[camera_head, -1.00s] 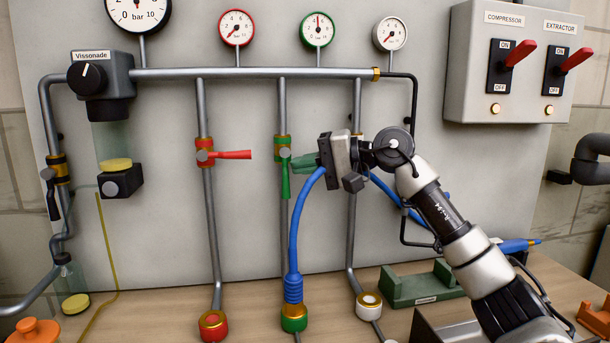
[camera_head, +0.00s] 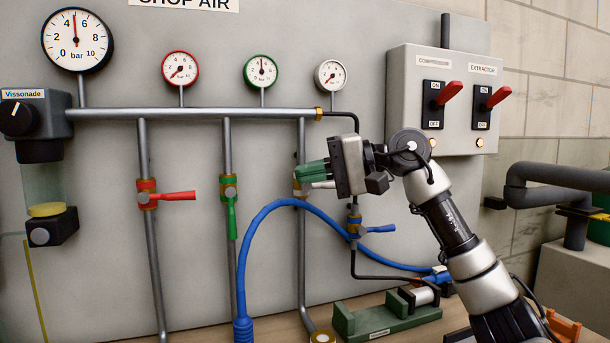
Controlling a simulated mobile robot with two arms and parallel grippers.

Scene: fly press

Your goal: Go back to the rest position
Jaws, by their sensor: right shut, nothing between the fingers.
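My right gripper (camera_head: 313,171) is shut, its green fingertips together and pointing left. It hangs in front of the panel, over the white-handled valve (camera_head: 300,188), which is partly hidden behind it. My right arm comes in from the lower right. The green valve handle (camera_head: 232,218) points down, to the left of the fingertips and apart from them. The red valve handle (camera_head: 178,196) lies level. The blue valve handle (camera_head: 380,229) lies level just below the gripper. My left gripper is not in view.
A blue hose (camera_head: 262,222) arches below the fingertips. A green holder (camera_head: 385,320) stands on the bench below. The switch box (camera_head: 400,75), with both red levers raised, is above and right of my wrist. Grey pipes (camera_head: 560,178) stand at the right.

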